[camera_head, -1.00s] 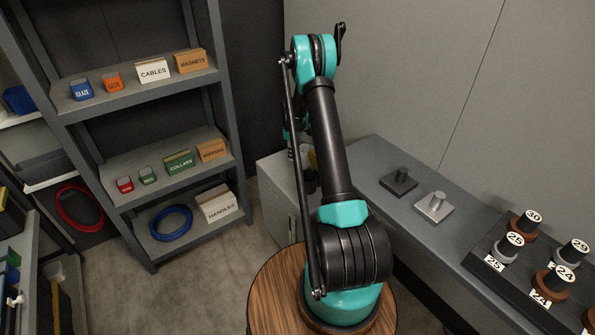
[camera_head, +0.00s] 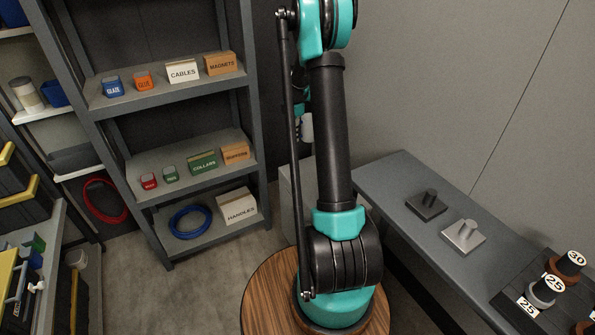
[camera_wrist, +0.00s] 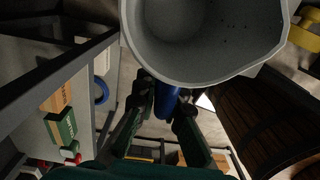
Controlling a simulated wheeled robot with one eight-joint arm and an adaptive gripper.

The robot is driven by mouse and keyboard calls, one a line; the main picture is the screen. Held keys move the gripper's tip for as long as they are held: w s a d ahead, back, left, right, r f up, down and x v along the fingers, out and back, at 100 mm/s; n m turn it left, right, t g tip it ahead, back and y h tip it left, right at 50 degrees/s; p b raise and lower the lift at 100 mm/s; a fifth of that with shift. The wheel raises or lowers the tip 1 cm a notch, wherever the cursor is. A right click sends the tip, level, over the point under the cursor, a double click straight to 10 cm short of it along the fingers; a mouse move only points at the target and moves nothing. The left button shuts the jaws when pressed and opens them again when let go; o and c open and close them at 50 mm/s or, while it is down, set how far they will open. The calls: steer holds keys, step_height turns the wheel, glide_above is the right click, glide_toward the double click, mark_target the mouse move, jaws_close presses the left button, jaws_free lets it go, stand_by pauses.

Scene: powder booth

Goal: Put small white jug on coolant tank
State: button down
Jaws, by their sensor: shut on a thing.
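The small white jug (camera_wrist: 200,40) fills the top of the wrist view, its open mouth and greyish-white inside facing the camera. My gripper (camera_wrist: 168,102) is shut on it at a blue part just below the rim, which looks like its handle. In the head view my arm hides most of the gripper; a small pale piece (camera_head: 306,127) shows beside the arm and may be the jug. A grey box-shaped body (camera_head: 292,205), partly behind my arm, may be the coolant tank; I cannot tell for certain. The jug's underside is hidden.
A grey shelf rack (camera_head: 165,135) with labelled boxes and a blue ring (camera_head: 190,221) stands at the left. A grey bench (camera_head: 400,195) with two metal post blocks and numbered pieces runs along the right wall. A yellow part (camera_wrist: 304,32) shows near the jug.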

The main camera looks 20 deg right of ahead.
step_height(320, 180, down, 18)
steer(key=shift+f, duration=0.2)
stand_by(0.4)
steer(key=shift+f, duration=0.15)
steer(key=c, duration=1.6)
jaws_free()
